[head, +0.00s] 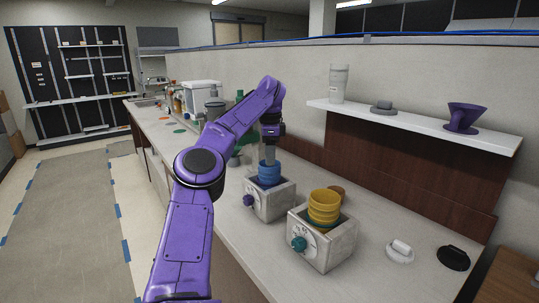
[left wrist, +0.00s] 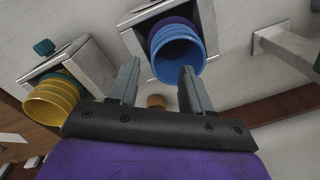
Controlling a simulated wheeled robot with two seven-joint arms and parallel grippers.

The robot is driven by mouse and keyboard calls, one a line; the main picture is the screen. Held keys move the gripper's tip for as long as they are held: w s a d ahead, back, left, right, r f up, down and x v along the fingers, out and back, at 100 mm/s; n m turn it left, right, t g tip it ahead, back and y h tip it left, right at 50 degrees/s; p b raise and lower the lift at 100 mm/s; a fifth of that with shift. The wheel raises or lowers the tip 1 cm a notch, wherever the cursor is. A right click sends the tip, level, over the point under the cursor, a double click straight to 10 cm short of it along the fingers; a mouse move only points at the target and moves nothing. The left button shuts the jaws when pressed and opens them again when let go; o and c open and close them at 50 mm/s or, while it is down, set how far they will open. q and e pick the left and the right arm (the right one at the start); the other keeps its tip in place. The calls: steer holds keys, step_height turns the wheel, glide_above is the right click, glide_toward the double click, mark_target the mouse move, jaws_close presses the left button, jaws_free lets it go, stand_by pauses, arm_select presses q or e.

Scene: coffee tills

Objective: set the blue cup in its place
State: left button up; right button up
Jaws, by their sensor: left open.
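The blue cup (head: 269,174) sits in the grey box with the purple knob (head: 249,200). In the left wrist view the blue cup (left wrist: 178,54) has its open mouth toward me, with a purple cup (left wrist: 170,26) behind it in the box. My left gripper (head: 269,154) is above the blue cup, pointing down. In the left wrist view its fingers (left wrist: 157,82) are apart with nothing between them. One fingertip overlaps the cup's rim in the picture; I cannot tell whether they touch. My right gripper is not in view.
A second grey box (head: 330,251) with a teal knob (head: 299,244) holds stacked yellow cups (head: 324,203). A white lidded item (head: 400,251) and a black one (head: 453,258) lie on the counter at right. A shelf (head: 420,125) holds a purple dripper (head: 465,117).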

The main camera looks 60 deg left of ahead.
arm_select(q)
step_height(320, 180, up, 6)
steer(key=p, duration=0.4)
steer(key=shift+r+p, duration=0.2)
steer(key=shift+p, duration=0.15)
steer(key=shift+r, duration=0.1)
